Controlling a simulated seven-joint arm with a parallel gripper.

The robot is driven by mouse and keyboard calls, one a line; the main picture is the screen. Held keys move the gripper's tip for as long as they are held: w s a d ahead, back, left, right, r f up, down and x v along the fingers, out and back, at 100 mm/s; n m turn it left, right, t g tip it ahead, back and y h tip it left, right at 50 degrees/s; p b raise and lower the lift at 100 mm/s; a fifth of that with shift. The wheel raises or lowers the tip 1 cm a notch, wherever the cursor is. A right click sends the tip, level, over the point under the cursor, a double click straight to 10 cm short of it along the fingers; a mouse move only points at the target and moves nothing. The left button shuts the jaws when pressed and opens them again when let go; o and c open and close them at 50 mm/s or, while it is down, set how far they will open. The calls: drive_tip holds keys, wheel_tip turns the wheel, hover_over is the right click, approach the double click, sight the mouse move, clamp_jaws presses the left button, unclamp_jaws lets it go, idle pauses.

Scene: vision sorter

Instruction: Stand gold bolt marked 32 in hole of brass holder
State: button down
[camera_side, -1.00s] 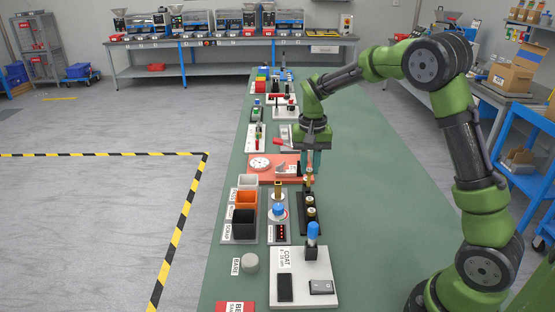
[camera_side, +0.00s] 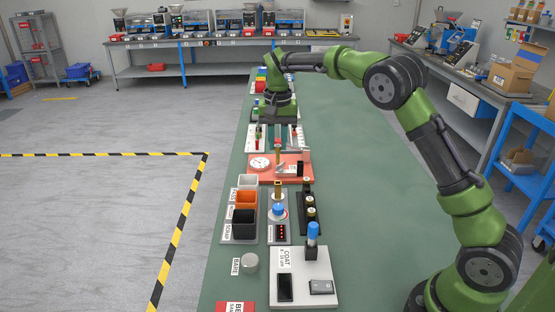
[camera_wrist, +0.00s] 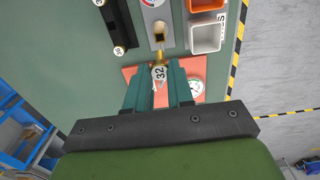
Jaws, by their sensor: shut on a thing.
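My gripper (camera_wrist: 160,85) is shut on the gold bolt marked 32 (camera_wrist: 158,73), whose pale marked head faces the wrist camera. In the side view my gripper (camera_side: 277,147) is over the orange-red plate, with the bolt (camera_side: 277,153) between its fingers. The brass holder (camera_wrist: 158,28) shows in the wrist view with a dark opening, on a grey panel just ahead of the bolt. In the side view the holder (camera_side: 277,188) stands nearer the camera than my gripper. The bolt is apart from the holder.
A black rack (camera_side: 303,222) with other dark-and-gold bolts stands right of the holder. Bins, including an orange bin (camera_side: 246,198), stand to its left. The orange-red plate (camera_side: 255,177) carries a dial (camera_side: 259,163). The green table is clear to the right.

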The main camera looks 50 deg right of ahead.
sight(278, 163)
drive_tip(key=shift+f, duration=2.85)
drive_tip(key=shift+f, duration=1.8)
drive_tip(key=c, duration=0.5)
unclamp_jaws()
drive_tip(key=shift+r, duration=0.1)
drive_tip(key=shift+r, duration=3.95)
